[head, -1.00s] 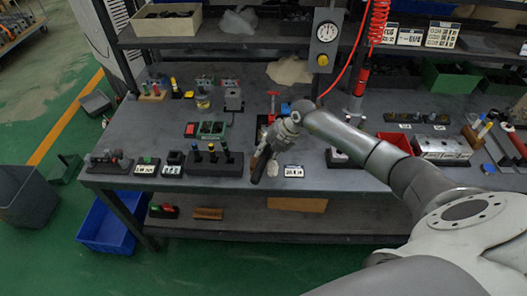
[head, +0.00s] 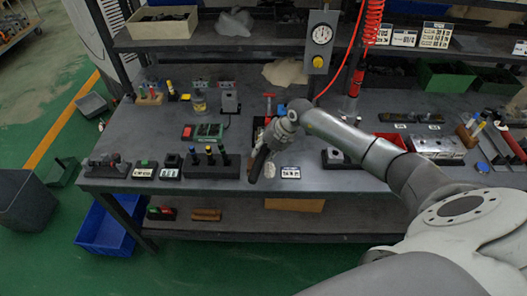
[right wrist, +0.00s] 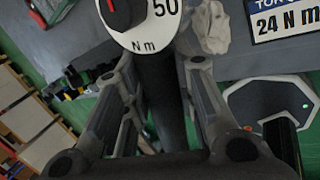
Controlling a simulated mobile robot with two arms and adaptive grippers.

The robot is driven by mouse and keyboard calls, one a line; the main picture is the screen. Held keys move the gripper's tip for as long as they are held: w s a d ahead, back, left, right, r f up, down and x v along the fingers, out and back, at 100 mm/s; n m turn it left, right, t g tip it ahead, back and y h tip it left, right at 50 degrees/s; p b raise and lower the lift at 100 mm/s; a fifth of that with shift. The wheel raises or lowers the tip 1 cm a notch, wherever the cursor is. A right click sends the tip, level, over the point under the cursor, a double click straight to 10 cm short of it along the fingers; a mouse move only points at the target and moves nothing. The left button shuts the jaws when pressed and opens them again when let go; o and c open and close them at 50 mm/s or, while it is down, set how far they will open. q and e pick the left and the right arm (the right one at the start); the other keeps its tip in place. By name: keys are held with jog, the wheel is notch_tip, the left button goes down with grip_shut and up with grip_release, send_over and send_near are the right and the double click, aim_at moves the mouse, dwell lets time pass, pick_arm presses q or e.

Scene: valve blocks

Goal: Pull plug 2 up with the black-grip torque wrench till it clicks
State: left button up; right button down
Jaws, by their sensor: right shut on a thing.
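My right gripper (head: 268,143) is over the front of the bench in the head view, its jaws closed around the black grip of a torque wrench (head: 257,167). In the right wrist view the black grip (right wrist: 160,95) runs between the two fingers, and a white dial (right wrist: 140,22) marked "50" and "N m" with a red pointer sits beyond them. A grey valve block (head: 438,147) lies on the right of the bench. I cannot tell which plug is plug 2. My left gripper is not in view.
A label plate reading "24 N m" (right wrist: 287,22) shows in the right wrist view. A black rack (head: 211,167) with several colour-topped tools stands left of my gripper. A gauge (head: 321,36) and red coiled hose hang behind. The front-middle bench has a little clear room.

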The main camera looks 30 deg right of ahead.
notch_tip(320, 180, up, 7)
jog(key=p, duration=0.5)
jog(key=shift+w+f, duration=0.1)
jog(key=shift+f, duration=0.2)
